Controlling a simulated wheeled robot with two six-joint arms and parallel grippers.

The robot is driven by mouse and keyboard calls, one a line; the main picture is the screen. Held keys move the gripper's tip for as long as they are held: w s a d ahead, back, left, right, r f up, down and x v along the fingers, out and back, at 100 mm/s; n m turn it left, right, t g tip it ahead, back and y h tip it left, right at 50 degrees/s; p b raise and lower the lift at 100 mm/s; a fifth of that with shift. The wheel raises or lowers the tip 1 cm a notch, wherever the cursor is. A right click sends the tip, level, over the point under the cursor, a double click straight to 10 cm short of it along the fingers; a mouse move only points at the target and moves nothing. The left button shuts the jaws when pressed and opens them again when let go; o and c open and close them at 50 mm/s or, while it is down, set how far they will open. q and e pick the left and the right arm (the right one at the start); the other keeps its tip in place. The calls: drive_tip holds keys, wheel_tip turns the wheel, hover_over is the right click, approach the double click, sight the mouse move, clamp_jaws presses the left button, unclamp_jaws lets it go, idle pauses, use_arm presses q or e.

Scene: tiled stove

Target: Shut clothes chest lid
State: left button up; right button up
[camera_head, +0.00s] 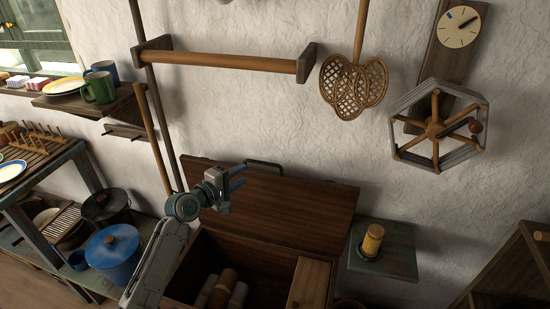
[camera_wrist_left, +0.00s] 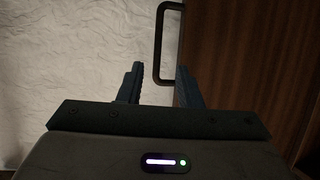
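The clothes chest (camera_head: 250,250) stands against the wall with its dark wooden lid (camera_head: 290,205) raised and leaning back. A dark bar handle (camera_head: 264,165) stands out from the lid's upper edge. The handle (camera_wrist_left: 161,45) also shows in the left wrist view, beyond my fingers, beside the brown lid (camera_wrist_left: 235,55). My left gripper (camera_head: 236,178) is in front of the lid's upper left part. In the left wrist view my left gripper (camera_wrist_left: 158,85) is open and empty, fingers apart. My right gripper is not in view.
Rolled cloths (camera_head: 222,290) lie inside the chest. A small green shelf with a yellow candle (camera_head: 372,240) is to the right. A blue pot (camera_head: 112,255) and a dark pot (camera_head: 107,207) stand at left. A wooden rail (camera_head: 225,60) hangs above.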

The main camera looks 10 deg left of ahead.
sight(262, 163)
use_arm(q)
drive_tip(key=p+x, duration=0.1)
drive_tip(key=x, duration=0.9)
drive_tip(key=shift+w+d, duration=0.15)
drive_tip(key=shift+w, duration=0.1)
clamp_jaws()
